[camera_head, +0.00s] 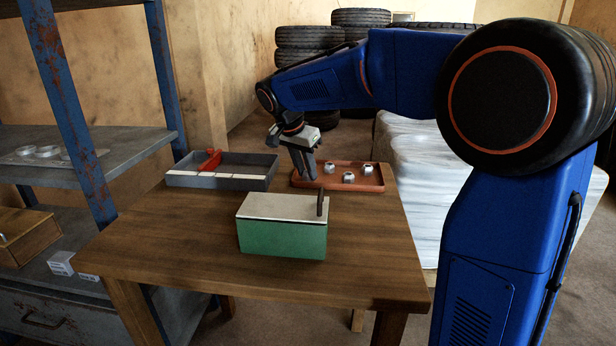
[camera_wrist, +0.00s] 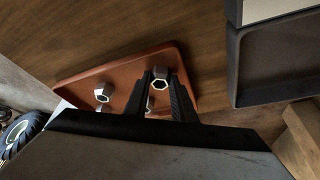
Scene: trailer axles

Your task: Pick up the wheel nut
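My gripper (camera_head: 304,178) points down at the left end of a red-brown tray (camera_head: 310,188) on the wooden table. In the wrist view its two dark fingers (camera_wrist: 161,80) stand apart, and a silver hexagonal wheel nut (camera_wrist: 159,84) shows in the gap between them. I cannot tell whether the fingers touch it. The tray (camera_wrist: 122,72) lies under the fingers there, with another nut (camera_wrist: 102,92) to the left. In the head view, three nuts are on the tray right of my gripper: one nearest (camera_head: 329,168), one in the middle (camera_head: 348,177) and one far right (camera_head: 367,169).
A grey divided tray (camera_head: 219,184) with a red object (camera_head: 210,160) sits left of the gripper. A green box (camera_head: 282,236) with a pale top and an upright dark pin (camera_head: 320,203) stands in front. The table's front (camera_head: 200,270) is clear. Metal shelves (camera_head: 95,150) stand left.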

